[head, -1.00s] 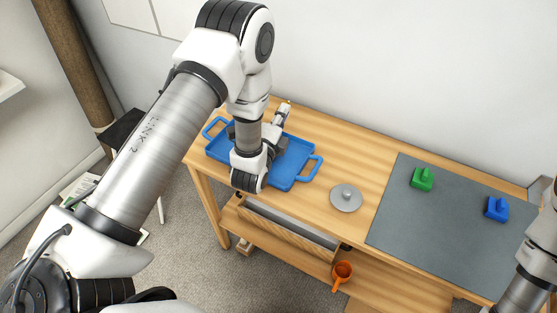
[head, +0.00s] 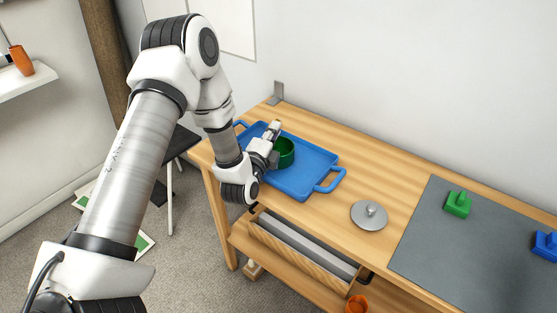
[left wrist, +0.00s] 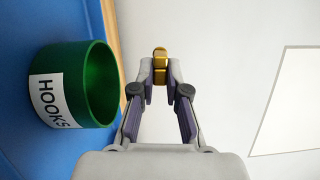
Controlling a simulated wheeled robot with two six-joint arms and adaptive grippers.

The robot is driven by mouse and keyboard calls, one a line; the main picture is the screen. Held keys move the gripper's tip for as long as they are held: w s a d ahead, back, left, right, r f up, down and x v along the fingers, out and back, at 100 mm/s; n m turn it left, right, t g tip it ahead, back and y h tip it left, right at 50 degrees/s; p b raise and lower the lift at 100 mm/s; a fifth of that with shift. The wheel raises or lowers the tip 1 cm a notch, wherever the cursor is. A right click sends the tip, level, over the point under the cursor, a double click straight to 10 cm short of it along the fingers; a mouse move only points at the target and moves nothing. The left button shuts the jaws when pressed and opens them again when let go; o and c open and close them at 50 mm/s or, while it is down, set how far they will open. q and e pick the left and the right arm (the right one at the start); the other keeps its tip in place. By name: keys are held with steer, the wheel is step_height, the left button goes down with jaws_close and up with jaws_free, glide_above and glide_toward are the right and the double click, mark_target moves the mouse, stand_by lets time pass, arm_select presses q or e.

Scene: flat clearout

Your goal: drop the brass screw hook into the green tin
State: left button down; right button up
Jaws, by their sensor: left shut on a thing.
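My left gripper (head: 276,131) is shut on the brass screw hook (left wrist: 160,66), whose golden end sticks out between the fingertips in the left wrist view. The green tin (head: 287,152) stands on the blue tray (head: 305,186), partly hidden behind my left gripper in the head view. In the left wrist view the open tin (left wrist: 99,84) is beside the gripper, to the left, and carries a white label reading HOOKS. The hook is outside the tin and apart from it. My right gripper is not in view.
A grey round lid with a knob (head: 369,215) lies on the wooden table (head: 345,150) right of the tray. A grey mat (head: 450,250) holds a green block (head: 457,205) and a blue block (head: 546,246).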

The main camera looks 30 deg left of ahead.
arm_select(q)
steer(key=shift+r, duration=0.1)
steer(key=c, duration=1.1)
jaws_free()
steer(key=shift+s, duration=0.1)
steer(key=v, duration=0.7)
steer(key=shift+s+d, duration=0.1)
steer(key=shift+s, duration=0.1)
